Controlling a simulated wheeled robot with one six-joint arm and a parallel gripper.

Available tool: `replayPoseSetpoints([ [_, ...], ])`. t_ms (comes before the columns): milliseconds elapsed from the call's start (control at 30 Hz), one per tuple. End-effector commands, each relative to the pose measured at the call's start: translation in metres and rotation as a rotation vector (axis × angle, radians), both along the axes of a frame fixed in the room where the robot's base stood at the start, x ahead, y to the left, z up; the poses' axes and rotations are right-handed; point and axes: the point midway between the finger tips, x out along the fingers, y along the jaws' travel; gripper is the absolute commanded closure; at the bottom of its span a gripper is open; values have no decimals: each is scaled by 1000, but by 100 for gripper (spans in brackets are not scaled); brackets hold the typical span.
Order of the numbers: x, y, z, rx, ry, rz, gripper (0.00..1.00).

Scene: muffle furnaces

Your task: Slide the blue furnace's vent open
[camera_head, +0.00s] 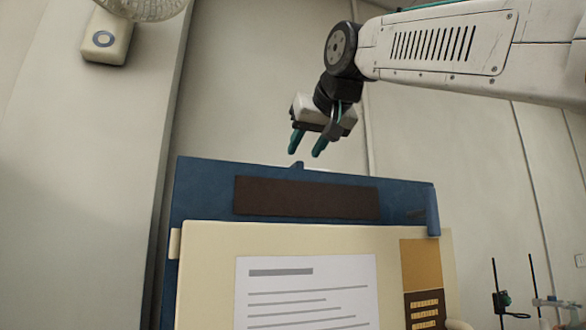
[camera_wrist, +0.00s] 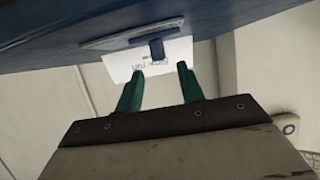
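The blue furnace (camera_head: 205,200) stands in the middle of the head view, with a dark brown panel (camera_head: 305,198) and a cream front. A small blue tab (camera_head: 297,165) sticks up at its top edge. In the wrist view a dark blue tab (camera_wrist: 156,48) stands out from a flat plate (camera_wrist: 105,42) on the blue surface. My gripper (camera_head: 306,152) is just above the top edge, fingers pointing down. In the wrist view its green fingers (camera_wrist: 160,70) are apart and empty, with the tab just beyond their tips, roughly between them. I cannot tell whether the vent is open.
A white label (camera_wrist: 170,62) with small writing lies behind the tab. A paper sheet (camera_head: 306,290) is on the cream front (camera_head: 210,260). A blue bracket (camera_head: 432,210) stands at the furnace's right corner. Lab stands (camera_head: 515,300) are at lower right.

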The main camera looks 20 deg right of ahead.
Motion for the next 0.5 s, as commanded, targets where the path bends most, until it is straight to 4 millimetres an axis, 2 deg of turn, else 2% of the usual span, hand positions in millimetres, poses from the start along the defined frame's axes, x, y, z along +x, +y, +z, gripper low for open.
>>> replayPoseSetpoints([
  [300, 47, 0, -21, -1, 3, -1, 62],
  [500, 61, 0, -26, 0, 2, 0, 62],
])
